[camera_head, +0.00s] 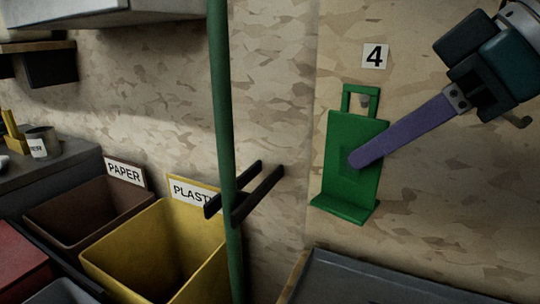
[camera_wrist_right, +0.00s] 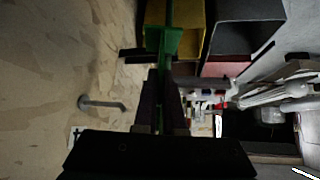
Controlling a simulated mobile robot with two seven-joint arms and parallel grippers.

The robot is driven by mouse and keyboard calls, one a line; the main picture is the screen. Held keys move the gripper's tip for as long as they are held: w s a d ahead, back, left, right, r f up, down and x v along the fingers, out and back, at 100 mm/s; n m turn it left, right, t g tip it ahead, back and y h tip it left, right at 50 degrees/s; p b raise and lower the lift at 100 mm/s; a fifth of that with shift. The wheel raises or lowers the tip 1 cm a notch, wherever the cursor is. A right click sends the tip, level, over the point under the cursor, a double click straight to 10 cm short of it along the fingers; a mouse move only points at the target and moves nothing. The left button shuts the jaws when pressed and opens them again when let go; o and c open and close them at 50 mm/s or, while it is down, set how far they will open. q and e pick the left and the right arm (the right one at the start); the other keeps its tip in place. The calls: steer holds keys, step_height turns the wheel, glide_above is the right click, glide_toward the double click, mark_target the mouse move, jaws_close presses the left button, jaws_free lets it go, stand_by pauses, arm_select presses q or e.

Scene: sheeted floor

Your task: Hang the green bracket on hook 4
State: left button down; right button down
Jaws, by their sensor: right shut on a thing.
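The green bracket (camera_head: 342,150) is an upright plate with an open square loop on top and a ledge at its foot. My right gripper (camera_head: 357,161) is shut on it; it also shows in the wrist view (camera_wrist_right: 161,85). Hook 4 (camera_head: 365,100), a grey peg under the "4" label (camera_head: 374,56), shows through the loop in the head view. In the wrist view the hook (camera_wrist_right: 100,103) stands bare on the wall, its tip apart from the green part (camera_wrist_right: 165,43) in view. The loop is hidden there. My left gripper is out of view.
A green pole (camera_head: 222,120) and two dark prongs (camera_head: 258,193) stand left of the bracket. Brown PAPER (camera_head: 75,215) and yellow (camera_head: 150,250) bins are at lower left. A grey surface (camera_head: 390,280) lies below. The wall around the label is clear.

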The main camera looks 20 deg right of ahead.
steer(key=shift+w+d+f, duration=0.1)
steer(key=shift+w+d, duration=0.1)
steer(key=shift+d, duration=0.05)
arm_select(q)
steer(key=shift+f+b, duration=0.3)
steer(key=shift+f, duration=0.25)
arm_select(e)
steer(key=w+d+f, duration=0.1)
steer(key=w+d, duration=0.3)
steer(key=d, duration=0.1)
steer(key=shift+w+d, duration=0.2)
steer(key=shift+w, duration=0.1)
steer(key=shift+f, duration=0.1)
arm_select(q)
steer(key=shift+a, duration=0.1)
arm_select(e)
steer(key=c, duration=0.9)
jaws_free()
steer(key=shift+f, duration=0.1)
